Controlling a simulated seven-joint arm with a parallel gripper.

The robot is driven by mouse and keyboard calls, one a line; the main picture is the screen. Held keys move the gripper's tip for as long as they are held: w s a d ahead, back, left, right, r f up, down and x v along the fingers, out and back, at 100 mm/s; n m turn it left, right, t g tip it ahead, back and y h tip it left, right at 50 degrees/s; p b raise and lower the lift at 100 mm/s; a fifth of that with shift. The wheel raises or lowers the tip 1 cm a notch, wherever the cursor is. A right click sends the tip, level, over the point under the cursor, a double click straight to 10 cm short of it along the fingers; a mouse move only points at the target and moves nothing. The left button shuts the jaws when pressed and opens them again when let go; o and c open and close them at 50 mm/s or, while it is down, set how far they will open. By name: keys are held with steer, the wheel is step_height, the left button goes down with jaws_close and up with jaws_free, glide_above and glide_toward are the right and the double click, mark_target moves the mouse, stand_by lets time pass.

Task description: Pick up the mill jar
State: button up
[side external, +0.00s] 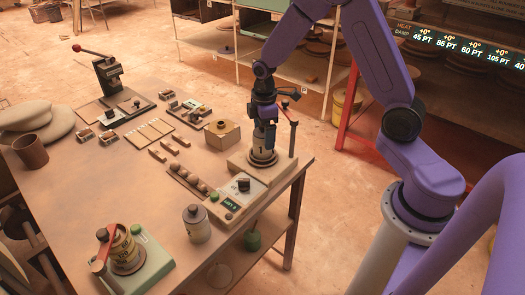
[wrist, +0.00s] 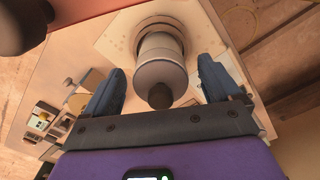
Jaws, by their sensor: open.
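A grey cylindrical jar with a dark knob on its lid, which looks like the mill jar (wrist: 161,66), stands in a round seat on a pale base plate. My gripper (side external: 264,140) is open above this station at the table's right end. In the wrist view its two blue-grey fingers are on either side of the jar, with gaps visible. In the side view my gripper hides most of the jar. I cannot tell how far down the fingers reach along it. A similar pale lidded jar (side external: 196,224) stands apart near the table's front edge.
A control box with a small display (side external: 235,201) and a row of round balls (side external: 187,178) lie in front. A wooden box (side external: 222,134) is at the left. The table's left middle (side external: 85,195) is clear.

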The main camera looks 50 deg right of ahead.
steer(key=shift+f, duration=1.15)
jaws_close()
steer(key=shift+r, duration=0.15)
steer(key=shift+r, duration=0.2)
step_height(320, 180, up, 3)
steer(key=shift+s+r, duration=0.15)
steer(key=s+a+r, duration=0.1)
steer(key=s+r, duration=0.8)
steer(key=s, duration=0.4)
steer(key=shift+s, duration=0.25)
